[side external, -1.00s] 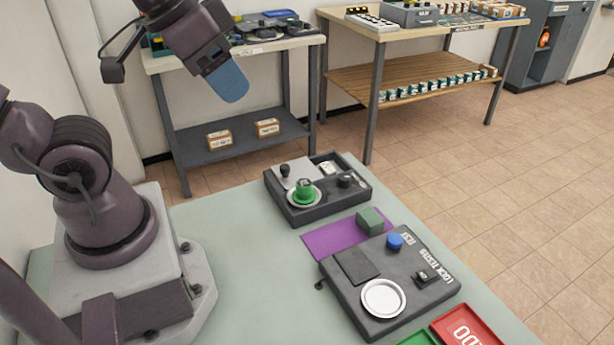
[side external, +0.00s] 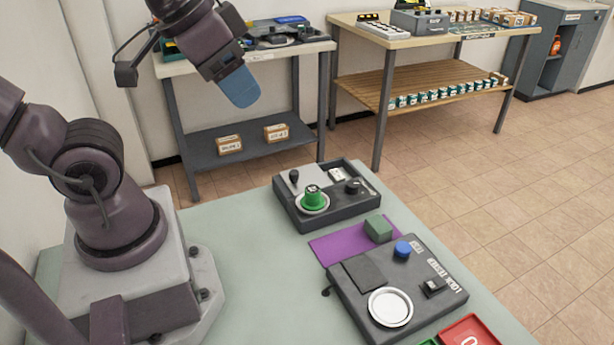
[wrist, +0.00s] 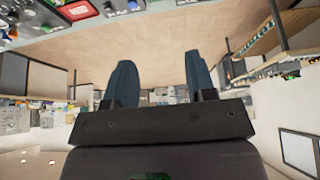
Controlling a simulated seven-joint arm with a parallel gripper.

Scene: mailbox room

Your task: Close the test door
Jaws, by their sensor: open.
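The dark grey lock tester box (side external: 430,297) lies on the pale green table in the side external view. It carries a flat dark square panel (side external: 366,270), a round white dish (side external: 390,308), a blue knob (side external: 402,249) and a small black switch (side external: 434,288). The panel looks to lie about flat on the box; I cannot tell if it is the test door or whether it is open. My gripper (side external: 239,87) is raised, well above and left of the box, touching nothing. In the wrist view its two blue fingers (wrist: 160,82) are apart and empty.
A second dark tray (side external: 335,208) with a green knob (side external: 313,194) stands behind the lock tester. A green block (side external: 378,228) sits on a purple mat (side external: 342,243) between them. A red tray (side external: 474,332) is at the front right.

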